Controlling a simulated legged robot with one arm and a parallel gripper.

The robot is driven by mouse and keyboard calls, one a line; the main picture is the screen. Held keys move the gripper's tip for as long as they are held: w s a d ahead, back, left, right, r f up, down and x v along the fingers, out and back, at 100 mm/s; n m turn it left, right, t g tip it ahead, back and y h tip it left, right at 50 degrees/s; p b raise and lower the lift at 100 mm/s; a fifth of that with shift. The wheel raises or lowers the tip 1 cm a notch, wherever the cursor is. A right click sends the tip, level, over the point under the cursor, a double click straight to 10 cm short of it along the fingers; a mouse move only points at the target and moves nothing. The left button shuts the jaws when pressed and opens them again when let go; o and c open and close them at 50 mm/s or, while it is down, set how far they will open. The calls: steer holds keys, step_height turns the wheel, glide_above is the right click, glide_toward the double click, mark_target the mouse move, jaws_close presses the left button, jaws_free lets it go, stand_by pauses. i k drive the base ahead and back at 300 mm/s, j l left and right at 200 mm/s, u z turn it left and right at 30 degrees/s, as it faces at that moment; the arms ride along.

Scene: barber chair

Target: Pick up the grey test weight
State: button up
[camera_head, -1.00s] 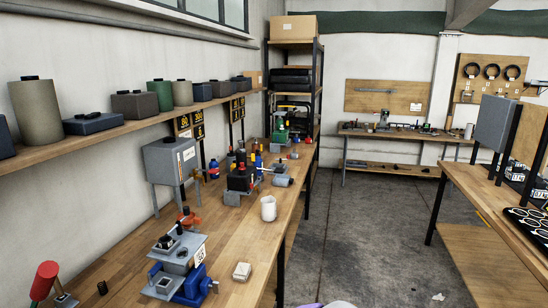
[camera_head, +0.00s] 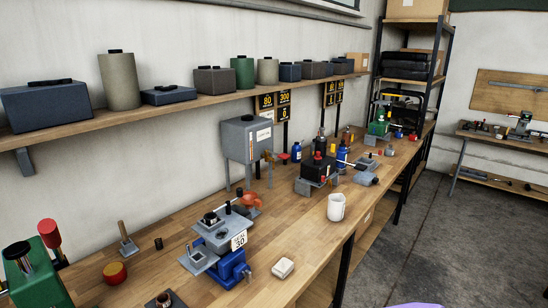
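I cannot tell for sure which thing is the grey test weight. One grey candidate is the stepped block (camera_head: 222,236) with a white "30" tag, which sits on a blue vise-like base (camera_head: 232,268) on the near part of the wooden bench. A small dark cylinder (camera_head: 158,244) stands upright to its left. Grey and dark lidded blocks, such as one (camera_head: 213,80), stand on the wall shelf. My gripper is not in view. A small purple patch shows at the bottom edge, too cut off to identify.
The wooden bench (camera_head: 310,245) runs along the wall. A white mug (camera_head: 336,207) and a small pale block (camera_head: 283,267) stand near its front edge. A grey box on legs (camera_head: 247,140) stands behind. The shelf (camera_head: 190,106) overhangs the back. Concrete floor (camera_head: 440,240) lies open at right.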

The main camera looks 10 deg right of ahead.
mark_target(389, 152)
steer(key=i+l, duration=0.2)
steer(key=l, duration=0.2)
steer(key=i+l+u, duration=0.15)
steer(key=l, duration=0.2)
steer(key=i+l, duration=0.15)
steer(key=l, duration=0.25)
steer(key=i+l+u, duration=0.1)
steer(key=l, duration=0.3)
steer(key=i+l+u, duration=0.1)
steer(key=l, duration=0.3)
steer(key=i+l, duration=0.25)
steer(key=l, duration=0.2)
steer(key=i+l+u, duration=0.1)
steer(key=l, duration=0.25)
steer(key=i+l, duration=0.35)
steer(key=i+l+u, duration=0.15)
steer(key=i+l, duration=0.2)
steer(key=l, duration=0.35)
steer(key=i+l+u, duration=0.15)
steer(key=l, duration=0.2)
steer(key=i+l, duration=0.25)
steer(key=l, duration=0.15)
steer(key=i+l+u, duration=0.15)
steer(key=i+l, duration=0.4)
